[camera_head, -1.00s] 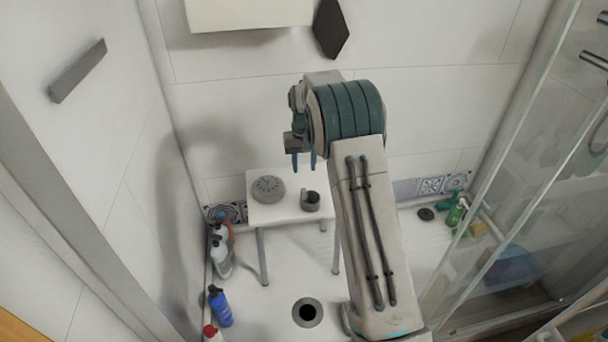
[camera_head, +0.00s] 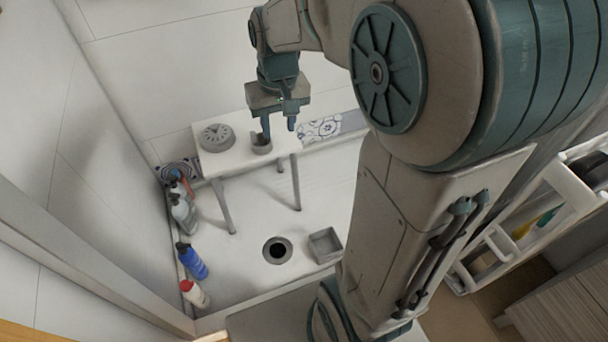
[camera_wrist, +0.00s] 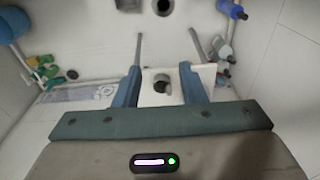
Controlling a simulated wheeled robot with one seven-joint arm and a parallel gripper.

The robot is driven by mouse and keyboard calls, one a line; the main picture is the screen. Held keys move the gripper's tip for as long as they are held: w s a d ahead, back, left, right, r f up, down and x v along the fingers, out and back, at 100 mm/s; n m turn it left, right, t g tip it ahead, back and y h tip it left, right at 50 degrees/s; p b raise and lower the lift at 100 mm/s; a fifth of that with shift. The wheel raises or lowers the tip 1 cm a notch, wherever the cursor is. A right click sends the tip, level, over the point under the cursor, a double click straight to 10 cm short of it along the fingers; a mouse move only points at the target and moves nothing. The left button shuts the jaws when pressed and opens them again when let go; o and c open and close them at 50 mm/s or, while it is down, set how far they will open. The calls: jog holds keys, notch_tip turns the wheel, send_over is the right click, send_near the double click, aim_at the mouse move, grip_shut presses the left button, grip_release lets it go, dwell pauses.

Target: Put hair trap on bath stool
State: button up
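The white bath stool (camera_head: 233,168) stands against the tiled wall. A small grey cup-shaped piece (camera_head: 260,148) with a dark opening sits on its right part; it may be the hair trap, but I cannot tell for sure. It also shows in the wrist view (camera_wrist: 161,86), between the fingers in the picture. My gripper (camera_head: 279,128) points down over the stool's right side, its left finger overlapping the piece in the head view. In the wrist view the blue fingers (camera_wrist: 160,88) are apart with nothing clasped. Whether they touch the piece is unclear.
A round grey clock-like disc (camera_head: 216,137) lies on the stool's left part. Bottles (camera_head: 185,213) line the left wall, including a blue one (camera_head: 192,261). A floor drain (camera_head: 277,250) and a grey open box (camera_head: 325,245) are in front. A shelf rack stands at right.

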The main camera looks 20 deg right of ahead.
jog(key=s+f, duration=0.2)
jog(key=s, duration=1.1)
jog(key=shift+s+t, duration=0.2)
jog(key=shift+t, duration=0.1)
